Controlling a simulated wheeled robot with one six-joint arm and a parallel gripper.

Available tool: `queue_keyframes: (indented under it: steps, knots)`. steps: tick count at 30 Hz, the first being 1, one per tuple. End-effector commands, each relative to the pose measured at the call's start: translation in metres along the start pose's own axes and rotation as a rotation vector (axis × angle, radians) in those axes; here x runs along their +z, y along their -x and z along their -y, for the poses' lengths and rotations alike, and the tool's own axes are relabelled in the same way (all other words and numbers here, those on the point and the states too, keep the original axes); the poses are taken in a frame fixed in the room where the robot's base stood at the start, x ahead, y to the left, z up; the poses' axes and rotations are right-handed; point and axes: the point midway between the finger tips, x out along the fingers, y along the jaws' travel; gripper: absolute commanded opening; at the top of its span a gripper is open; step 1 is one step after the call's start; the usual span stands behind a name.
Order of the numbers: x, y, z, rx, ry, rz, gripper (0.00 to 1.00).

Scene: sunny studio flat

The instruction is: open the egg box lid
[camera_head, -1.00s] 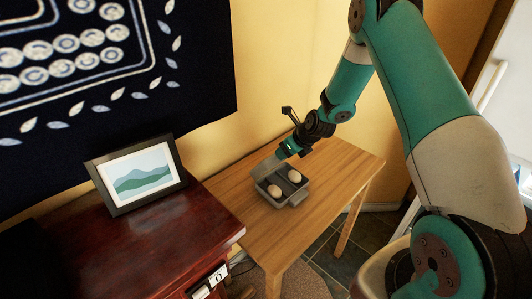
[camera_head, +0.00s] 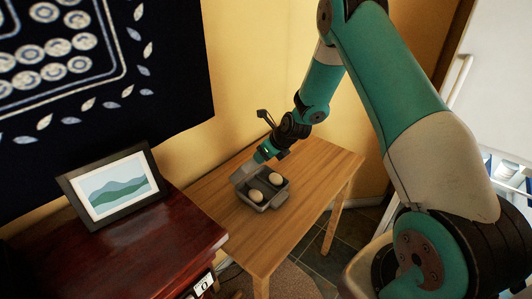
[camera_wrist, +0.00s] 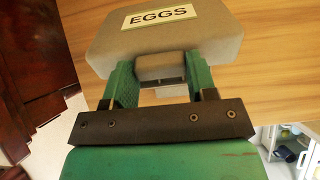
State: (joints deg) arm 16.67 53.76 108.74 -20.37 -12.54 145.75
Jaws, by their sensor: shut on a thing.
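The grey egg box (camera_head: 263,204) stands on the small wooden table with its lid (camera_head: 243,173) raised at the back left. Two pale eggs (camera_head: 275,178) sit in it, in separate compartments. My gripper (camera_head: 261,156) is at the raised lid's upper edge. In the wrist view, the lid (camera_wrist: 205,40) carries an "EGGS" label (camera_wrist: 160,16). The two green fingers of my gripper (camera_wrist: 160,76) are shut on the small tab (camera_wrist: 165,66) at the lid's edge. The eggs and the hinge are hidden in the wrist view.
The wooden table (camera_head: 300,210) is otherwise bare, with free room to the right and front of the box. A dark red cabinet (camera_head: 150,245) with a framed picture (camera_head: 112,187) stands at the left. The yellow wall (camera_head: 235,90) is close behind.

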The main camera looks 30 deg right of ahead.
Motion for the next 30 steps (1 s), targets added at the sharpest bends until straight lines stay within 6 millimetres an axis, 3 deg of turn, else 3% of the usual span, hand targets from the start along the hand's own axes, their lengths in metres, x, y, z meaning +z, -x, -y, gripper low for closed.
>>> queue_keyframes:
  steps: [6, 7, 10, 22, 26, 30]
  knots:
    - [0.000, 0.000, 0.000, -0.001, 0.000, 0.000, 0.09]
    - [0.000, 0.000, 0.001, -0.001, 0.000, 0.000, 0.54]
    - [0.000, 0.000, 0.001, -0.001, 0.000, 0.000, 0.77]
    - [0.000, 0.007, 0.001, -0.001, 0.000, 0.001, 0.79]
    - [0.000, 0.026, 0.001, -0.003, -0.001, 0.003, 0.79]
    - [0.000, 0.059, 0.001, -0.004, -0.001, 0.004, 0.79]
